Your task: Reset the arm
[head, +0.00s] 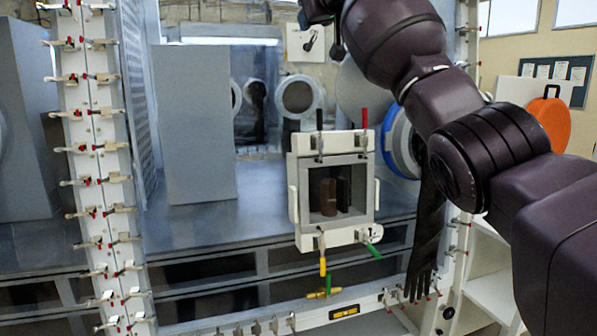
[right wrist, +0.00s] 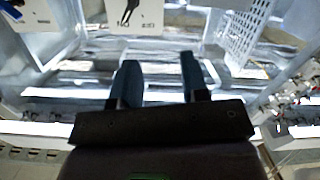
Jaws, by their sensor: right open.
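My right arm comes in from the right of the head view, dark purple, bent and raised across the upper right. Its gripper (head: 325,28) is at the top edge of the head view, partly cut off, in front of the glovebox. In the right wrist view my right gripper (right wrist: 159,64) shows two dark fingers spread apart with nothing between them. My left arm and gripper are not in view.
A white-framed port (head: 369,198) with red, black, yellow and green handled clamps holds dark cylinders. A black glove (head: 428,225) hangs from a blue-ringed port (head: 398,142). Clamp-lined posts (head: 104,170) stand left. An orange round case (head: 550,122) is at right.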

